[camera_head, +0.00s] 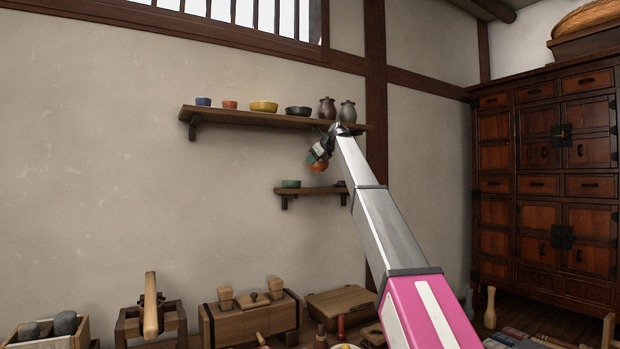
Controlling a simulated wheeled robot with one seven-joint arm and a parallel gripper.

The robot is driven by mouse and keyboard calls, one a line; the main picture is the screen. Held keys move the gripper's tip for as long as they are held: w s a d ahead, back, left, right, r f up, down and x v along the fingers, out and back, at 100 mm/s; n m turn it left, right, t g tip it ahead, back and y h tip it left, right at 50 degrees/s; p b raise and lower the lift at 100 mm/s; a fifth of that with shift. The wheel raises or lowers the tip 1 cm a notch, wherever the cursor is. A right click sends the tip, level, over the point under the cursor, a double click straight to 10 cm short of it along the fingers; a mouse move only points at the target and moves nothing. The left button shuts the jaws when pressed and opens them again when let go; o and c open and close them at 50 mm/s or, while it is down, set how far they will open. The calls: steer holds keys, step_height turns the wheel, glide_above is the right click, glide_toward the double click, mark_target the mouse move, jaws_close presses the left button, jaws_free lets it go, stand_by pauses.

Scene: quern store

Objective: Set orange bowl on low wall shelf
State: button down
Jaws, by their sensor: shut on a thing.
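My gripper (317,158) is at the end of my raised arm, pointing down in front of the wall. It is shut on an orange bowl (318,168), which shows just below it. The low wall shelf (308,190) is a short wooden board on brackets. In the picture the bowl is above the middle of this shelf, with a gap between them; its depth relative to the shelf is hard to tell. A green bowl (291,184) stands at the left of the low shelf, and a small dark thing (340,183) at its right, partly hidden by my arm.
A longer upper shelf (250,117) holds a blue cup (203,101), a small orange cup (230,104), a yellow bowl (264,107), a dark bowl (298,111) and two jars (327,108). Wooden boxes (250,319) stand below. A cabinet (545,180) is at right.

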steer(key=shift+w+a+r, duration=0.1)
steer(key=shift+w+a, duration=0.45)
steer(key=shift+w, duration=0.35)
steer(key=shift+s+d+f, duration=0.15)
steer(key=shift+s+f, duration=0.15)
steer(key=shift+f, duration=0.45)
step_height(320, 180, down, 5)
steer(key=shift+f, duration=0.15)
steer(key=shift+w+f, duration=0.2)
steer(key=c, duration=1.2)
jaws_free()
steer(key=v, duration=1.2)
